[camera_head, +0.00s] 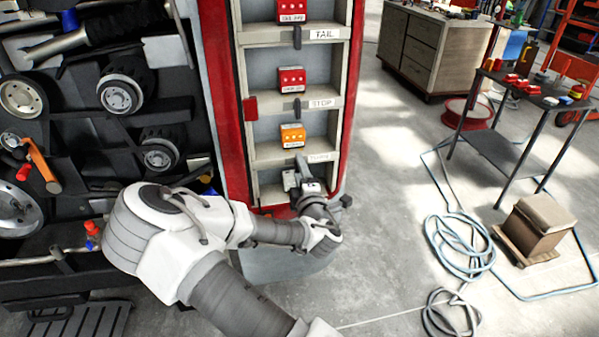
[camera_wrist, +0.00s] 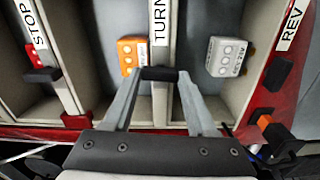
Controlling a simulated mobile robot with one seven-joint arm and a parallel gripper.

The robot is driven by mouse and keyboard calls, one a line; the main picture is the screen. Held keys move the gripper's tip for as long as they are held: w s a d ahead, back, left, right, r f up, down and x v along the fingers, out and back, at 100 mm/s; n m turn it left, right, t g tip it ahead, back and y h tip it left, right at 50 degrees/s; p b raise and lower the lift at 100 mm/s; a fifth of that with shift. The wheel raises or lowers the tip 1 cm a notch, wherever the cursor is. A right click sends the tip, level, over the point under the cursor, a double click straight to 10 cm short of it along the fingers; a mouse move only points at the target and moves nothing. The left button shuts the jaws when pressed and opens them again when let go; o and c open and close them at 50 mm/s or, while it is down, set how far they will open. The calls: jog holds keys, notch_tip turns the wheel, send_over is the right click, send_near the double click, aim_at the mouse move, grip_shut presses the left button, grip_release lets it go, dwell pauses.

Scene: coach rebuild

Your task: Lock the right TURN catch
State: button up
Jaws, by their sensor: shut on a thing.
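The TURN catch (camera_wrist: 160,74) is a short dark bar at the lower end of the TURN label (camera_wrist: 160,25). It lies crosswise over the divider between my two fingertips. My gripper (camera_head: 298,176) is shut on it, one finger at each end. A white lamp (camera_wrist: 226,57) sits on the other side of the divider.
The STOP catch (camera_head: 297,107) and TAIL catch (camera_head: 297,37) stand upright across their shelves, below red lamps. The REV catch (camera_wrist: 278,73) is at right in the wrist view. Hoses (camera_head: 460,243) lie on the floor at right.

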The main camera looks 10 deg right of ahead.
jog(key=shift+r+n, duration=0.1)
jog(key=shift+n, duration=0.5)
jog(key=o, duration=1.4)
jog(key=shift+c, duration=0.2)
jog(key=shift+s, duration=0.15)
